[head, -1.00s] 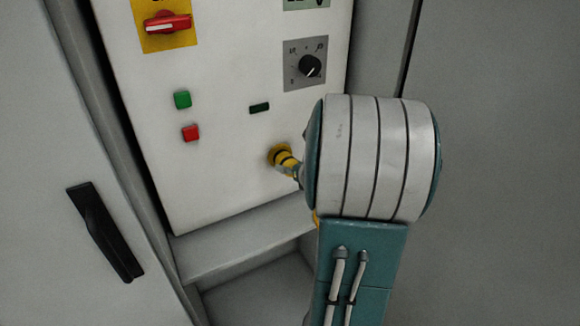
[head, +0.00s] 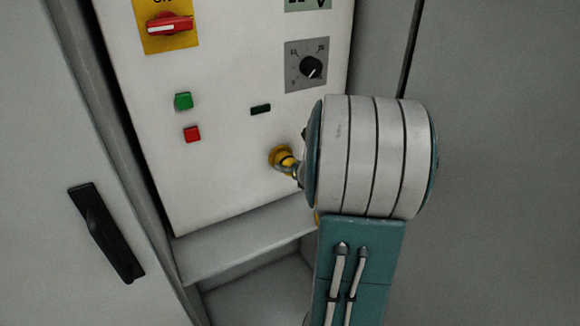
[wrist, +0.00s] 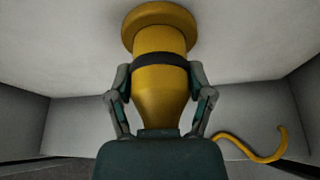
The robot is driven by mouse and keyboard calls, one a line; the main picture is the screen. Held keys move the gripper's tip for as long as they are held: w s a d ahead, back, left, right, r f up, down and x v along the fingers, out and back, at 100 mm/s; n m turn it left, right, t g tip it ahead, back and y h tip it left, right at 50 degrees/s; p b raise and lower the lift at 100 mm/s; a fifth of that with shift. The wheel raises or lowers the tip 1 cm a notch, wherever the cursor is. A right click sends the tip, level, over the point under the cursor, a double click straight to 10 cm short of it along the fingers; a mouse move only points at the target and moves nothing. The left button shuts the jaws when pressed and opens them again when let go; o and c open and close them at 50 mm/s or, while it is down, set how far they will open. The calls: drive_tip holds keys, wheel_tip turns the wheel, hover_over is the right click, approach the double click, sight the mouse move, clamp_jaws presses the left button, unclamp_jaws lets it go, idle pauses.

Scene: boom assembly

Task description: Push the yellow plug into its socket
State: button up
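The yellow plug (wrist: 160,82), with a black band around it, stands in line with its yellow round socket (wrist: 158,22) in the wrist view. The plug's front end is at the socket, and no gap shows between them. My gripper (wrist: 160,72) has a finger on each side of the plug near the band and looks shut on it. In the head view the socket (head: 278,155) is low on the white panel, and the plug (head: 289,164) shows only in part. My arm hides the rest of it. How deep the plug sits cannot be told.
The white panel (head: 225,180) carries a red rotary switch (head: 169,24), a green button (head: 183,101), a red button (head: 192,134) and a black dial (head: 311,67). A door with a black handle (head: 105,232) is at left. A yellow cable (wrist: 258,153) curls beside my gripper.

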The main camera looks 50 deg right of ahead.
drive_tip(key=shift+o, duration=1.4)
drive_tip(key=v, duration=1.2)
